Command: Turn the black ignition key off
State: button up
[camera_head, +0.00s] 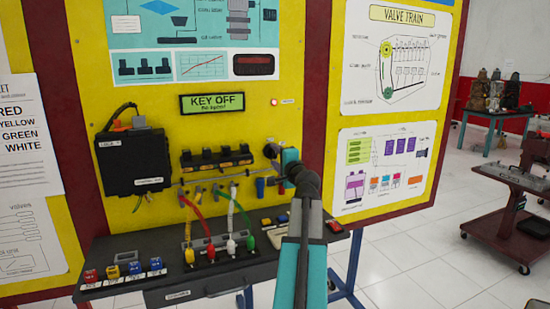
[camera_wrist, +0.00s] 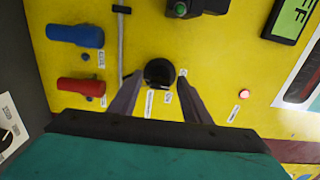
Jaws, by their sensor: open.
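The black ignition key (camera_wrist: 160,73) shows as a dark round knob on the yellow panel in the wrist view, with small white labels around it. My gripper (camera_wrist: 161,80) is open, with one finger on each side of the key near its lower edge. I cannot tell whether the fingers touch it. In the head view the key (camera_head: 271,150) is partly hidden by my gripper (camera_head: 279,158), which reaches the panel from the right. The display (camera_head: 212,103) reads "KEY OFF" with a smaller line under it.
A red lamp (camera_head: 274,102) glows right of the display. A blue connector (camera_wrist: 75,35) and a red connector (camera_wrist: 80,87) stick out left of the key in the wrist view. Colored cables (camera_head: 190,210) hang above the sloped console (camera_head: 130,250).

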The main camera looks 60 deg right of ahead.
jog(key=b+v, duration=0.1)
jog(key=v, duration=1.2)
jog(key=shift+s+a+b, duration=0.3)
jog(key=shift+b, duration=0.1)
dwell(0.4)
